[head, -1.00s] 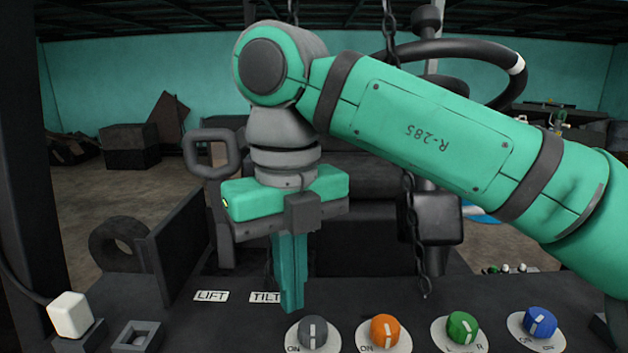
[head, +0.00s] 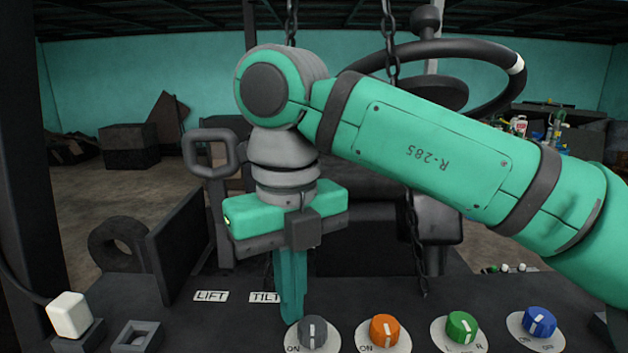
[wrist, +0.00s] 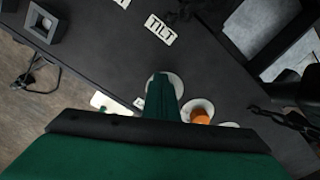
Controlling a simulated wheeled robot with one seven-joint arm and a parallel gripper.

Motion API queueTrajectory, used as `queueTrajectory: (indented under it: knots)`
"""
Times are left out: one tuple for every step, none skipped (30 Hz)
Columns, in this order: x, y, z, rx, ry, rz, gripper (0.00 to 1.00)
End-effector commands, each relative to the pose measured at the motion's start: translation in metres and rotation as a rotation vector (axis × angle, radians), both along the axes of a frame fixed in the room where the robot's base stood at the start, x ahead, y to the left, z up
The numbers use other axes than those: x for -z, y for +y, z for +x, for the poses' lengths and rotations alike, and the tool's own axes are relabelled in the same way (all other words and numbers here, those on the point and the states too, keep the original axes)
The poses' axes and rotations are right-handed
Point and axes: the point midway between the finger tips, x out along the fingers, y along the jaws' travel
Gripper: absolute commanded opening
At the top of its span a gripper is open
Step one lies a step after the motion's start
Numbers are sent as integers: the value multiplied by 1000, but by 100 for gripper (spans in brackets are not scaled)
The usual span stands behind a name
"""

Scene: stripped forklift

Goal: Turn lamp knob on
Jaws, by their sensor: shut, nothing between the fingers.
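Several knobs sit on white round plates along the front of the dark panel. The grey knob (head: 313,332) and the orange knob (head: 384,331) have "ON" printed beside them; the green knob (head: 461,327) and blue knob (head: 539,322) are further right. I cannot tell which is the lamp knob. My gripper (head: 291,318) is shut and empty, pointing down, its tips just left of and behind the grey knob. In the wrist view the fingers (wrist: 163,82) cover the grey knob, with part of its white plate showing; the orange knob (wrist: 200,116) is beside them. Contact is not clear.
Labels "LIFT" (head: 211,296) and "TILT" (head: 265,297) lie on the panel (head: 215,325) left of my gripper. A white cube switch (head: 70,314) stands far left. A hanging chain (head: 413,235) and the steering wheel (head: 500,85) are behind my arm.

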Motion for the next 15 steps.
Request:
queueTrajectory:
  knots:
    - [0,-1,-1,0,2,-2,0]
    - [0,-1,-1,0,2,-2,0]
    - [0,-1,-1,0,2,-2,0]
    - [0,-1,0,0,2,-2,0]
    - [0,-1,0,0,2,-2,0]
    - [0,-2,0,1,3,-3,0]
    - [0,-2,0,1,2,-4,0]
    - [0,-2,1,1,2,-4,0]
    - [0,-3,1,1,2,-4,0]
    - [0,-3,2,2,2,-4,0]
    - [0,-4,2,2,2,-4,0]
    - [0,-4,3,2,2,-3,0]
    - [0,-5,3,2,2,-3,0]
    - [0,-5,4,2,2,-3,0]
    - [0,-6,5,2,2,-3,0]
